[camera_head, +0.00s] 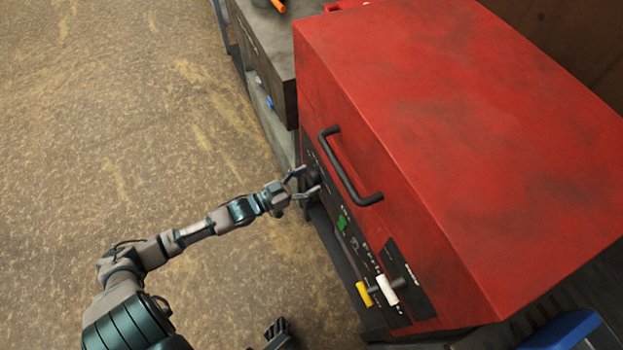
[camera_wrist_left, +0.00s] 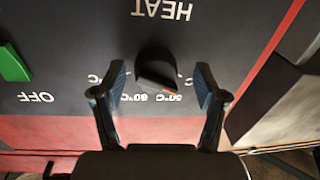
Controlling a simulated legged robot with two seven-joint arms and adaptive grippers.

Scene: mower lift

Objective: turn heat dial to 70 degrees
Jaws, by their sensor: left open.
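The heat dial is a black knob on the dark control panel of a red machine (camera_head: 440,130). In the left wrist view the heat dial (camera_wrist_left: 153,66) sits below the upside-down word HEAT, with its orange mark near a label that looks like 50°C. Further degree labels run around it, partly hidden by the knob and fingers. My left gripper (camera_head: 308,183) is at the panel; in the wrist view its open fingers (camera_wrist_left: 160,88) stand on either side of the dial, with visible gaps. A dark part at the bottom edge, perhaps my right gripper (camera_head: 277,333), is cut off.
A black handle (camera_head: 348,170) juts from the machine's front above the panel. A green switch (camera_head: 342,222), a yellow knob (camera_head: 364,294) and a white knob (camera_head: 387,290) lie along the panel. A grey cabinet (camera_head: 268,45) stands beyond. The brown floor at left is clear.

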